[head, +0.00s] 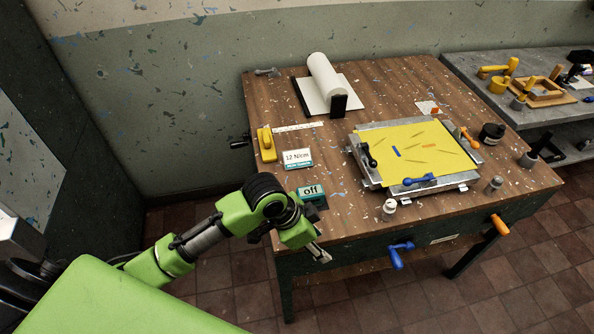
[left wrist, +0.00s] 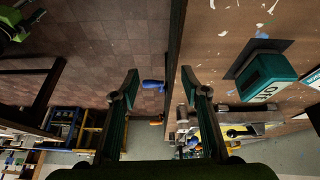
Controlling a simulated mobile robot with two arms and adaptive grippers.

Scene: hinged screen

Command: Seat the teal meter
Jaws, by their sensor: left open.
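The teal meter (head: 310,191), a small box with a white face reading "off", stands near the table's front left edge. My right gripper is not in view.
A card reading "12 N/cm" (head: 297,158) and a yellow tool (head: 266,145) stand behind the meter.

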